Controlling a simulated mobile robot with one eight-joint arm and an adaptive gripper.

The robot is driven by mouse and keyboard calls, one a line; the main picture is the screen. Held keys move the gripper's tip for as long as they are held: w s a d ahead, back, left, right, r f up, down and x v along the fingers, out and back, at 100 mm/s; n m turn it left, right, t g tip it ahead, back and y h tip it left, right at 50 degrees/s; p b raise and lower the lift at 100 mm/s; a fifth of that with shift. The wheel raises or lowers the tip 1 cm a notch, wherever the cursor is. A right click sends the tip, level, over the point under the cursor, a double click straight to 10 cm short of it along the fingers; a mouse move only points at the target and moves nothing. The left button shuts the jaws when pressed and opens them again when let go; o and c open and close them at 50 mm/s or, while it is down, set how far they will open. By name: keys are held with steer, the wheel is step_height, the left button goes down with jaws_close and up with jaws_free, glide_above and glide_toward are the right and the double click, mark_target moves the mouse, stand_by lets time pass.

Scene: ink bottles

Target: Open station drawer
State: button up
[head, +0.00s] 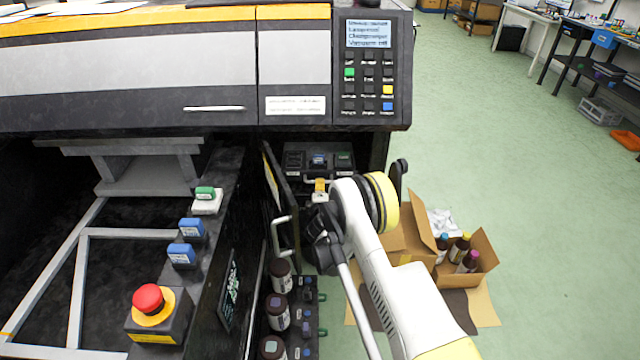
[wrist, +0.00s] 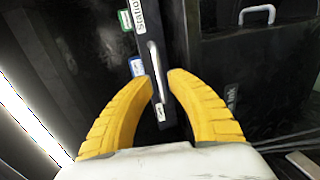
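The station drawer is a narrow black front in the wrist view (wrist: 170,40), with a partly readable "Station" label. Its pale bar handle (wrist: 154,72) runs between the tips of my gripper (wrist: 163,78). The two yellow fingers are apart, one on each side of the handle; whether either touches it I cannot tell. In the head view, my gripper (head: 320,187) is at the dark unit under the printer, with a yellow fingertip showing by a pale handle. My arm hides much of the drawer front there.
A dark open door (head: 283,200) with a pale handle stands left of my gripper. Ink bottles (head: 281,276) stand below it. An open cardboard box (head: 472,270) with bottles sits on the floor at right. A red emergency button (head: 148,299) is at lower left.

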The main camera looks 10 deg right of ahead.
steer(key=b+x, duration=0.1)
steer(key=x, duration=0.3)
steer(key=shift+w, duration=0.15)
jaws_close()
